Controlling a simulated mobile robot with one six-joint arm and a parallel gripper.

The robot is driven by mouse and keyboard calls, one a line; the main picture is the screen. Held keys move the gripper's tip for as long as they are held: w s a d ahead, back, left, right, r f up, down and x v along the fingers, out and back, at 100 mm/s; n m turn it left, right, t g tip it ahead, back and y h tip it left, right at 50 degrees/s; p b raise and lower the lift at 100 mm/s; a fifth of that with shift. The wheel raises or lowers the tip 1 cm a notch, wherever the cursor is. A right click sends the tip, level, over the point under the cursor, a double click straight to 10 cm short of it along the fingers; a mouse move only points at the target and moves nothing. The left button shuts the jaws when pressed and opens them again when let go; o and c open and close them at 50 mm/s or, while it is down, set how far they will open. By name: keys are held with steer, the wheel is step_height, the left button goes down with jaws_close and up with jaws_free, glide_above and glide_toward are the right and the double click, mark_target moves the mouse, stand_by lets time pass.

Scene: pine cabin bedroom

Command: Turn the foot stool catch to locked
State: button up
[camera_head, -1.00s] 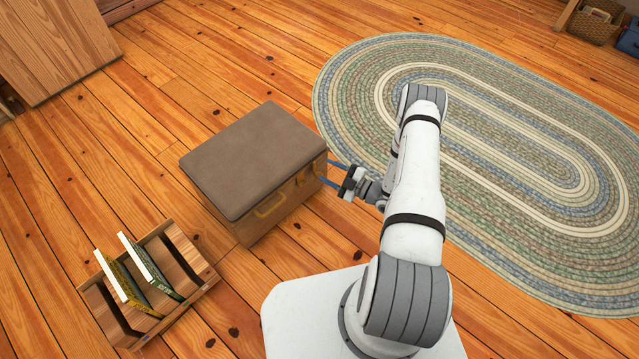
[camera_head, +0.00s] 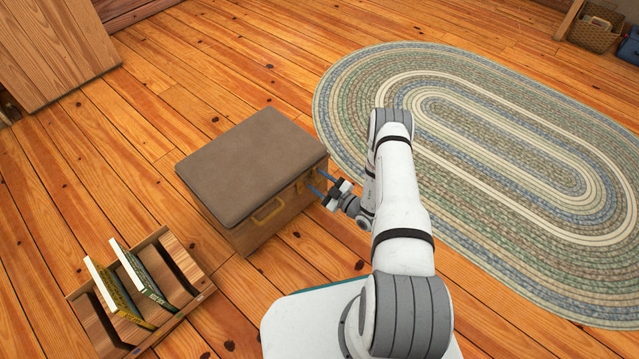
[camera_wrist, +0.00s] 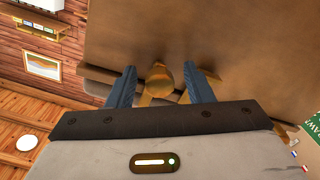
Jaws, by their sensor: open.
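The foot stool (camera_head: 258,165) is a wooden box with a brown padded lid, standing on the plank floor left of my arm. A yellow handle (camera_head: 268,211) is on its front side. The catch (camera_wrist: 158,82), a brass-coloured piece on the stool's side, shows in the wrist view between my two blue fingers. My gripper (camera_head: 320,184) is open at the stool's right front corner, with its fingertips close to the wood. In the wrist view my gripper (camera_wrist: 160,88) has one finger on each side of the catch; I cannot tell whether they touch it.
A wooden book rack (camera_head: 180,258) with two books (camera_head: 140,272) stands on the floor at the lower left. A braided oval rug (camera_head: 480,270) lies to the right. A wooden cabinet (camera_head: 55,45) is at the upper left. Bare floor lies behind the stool.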

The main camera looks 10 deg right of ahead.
steer(key=c, duration=1)
steer(key=shift+n, duration=0.3)
steer(key=n, duration=0.3)
steer(key=shift+n+b, duration=0.3)
steer(key=shift+n, duration=0.1)
steer(key=n, duration=0.4)
steer(key=shift+h, duration=0.3)
steer(key=n, duration=0.4)
steer(key=shift+n, duration=0.3)
steer(key=shift+s+a+n+h, duration=0.1)
steer(key=shift+n+h, duration=0.2)
steer(key=shift+n, duration=1.8)
